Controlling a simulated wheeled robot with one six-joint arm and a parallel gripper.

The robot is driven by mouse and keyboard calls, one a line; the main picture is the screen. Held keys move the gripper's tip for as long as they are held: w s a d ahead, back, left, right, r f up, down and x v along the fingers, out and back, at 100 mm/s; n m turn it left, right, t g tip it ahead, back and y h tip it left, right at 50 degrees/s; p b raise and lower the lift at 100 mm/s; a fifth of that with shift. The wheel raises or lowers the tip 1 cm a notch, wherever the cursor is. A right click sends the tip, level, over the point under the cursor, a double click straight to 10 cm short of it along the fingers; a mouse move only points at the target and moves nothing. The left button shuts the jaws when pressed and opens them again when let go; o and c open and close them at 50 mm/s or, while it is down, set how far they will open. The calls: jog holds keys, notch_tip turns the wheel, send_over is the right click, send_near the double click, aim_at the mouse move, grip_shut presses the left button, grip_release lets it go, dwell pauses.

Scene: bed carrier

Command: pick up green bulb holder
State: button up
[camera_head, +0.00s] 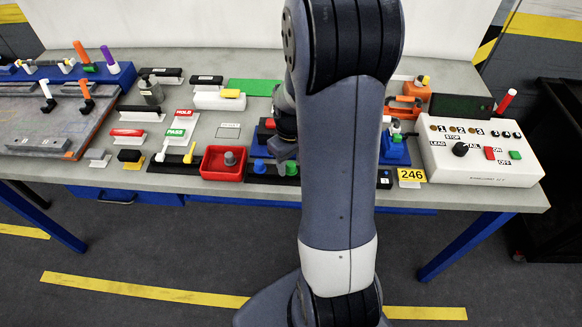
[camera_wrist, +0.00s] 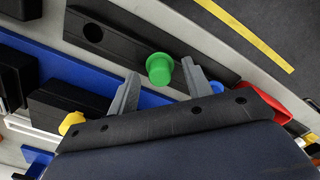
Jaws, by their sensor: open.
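The green bulb holder (camera_wrist: 160,69) is a rounded green cap with a rim, standing on a long black bar (camera_wrist: 207,62) in the wrist view. In the head view the green bulb holder (camera_head: 292,168) shows beside a blue knob (camera_head: 259,166), low and partly hidden by my arm. My gripper (camera_wrist: 160,78) is open, with one grey finger on each side of the green bulb holder. I cannot tell whether either finger touches it. In the head view my gripper (camera_head: 284,150) is just above the bar, mostly hidden behind my arm.
A red tray (camera_head: 208,174) stands left of the black bar, near the table's front edge. A yellow knob (camera_wrist: 72,122) and a blue knob (camera_wrist: 217,87) lie near my gripper in the wrist view. A white control box (camera_head: 480,165) stands at the right.

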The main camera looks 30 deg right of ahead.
jog(key=shift+c, duration=0.4)
grip_shut()
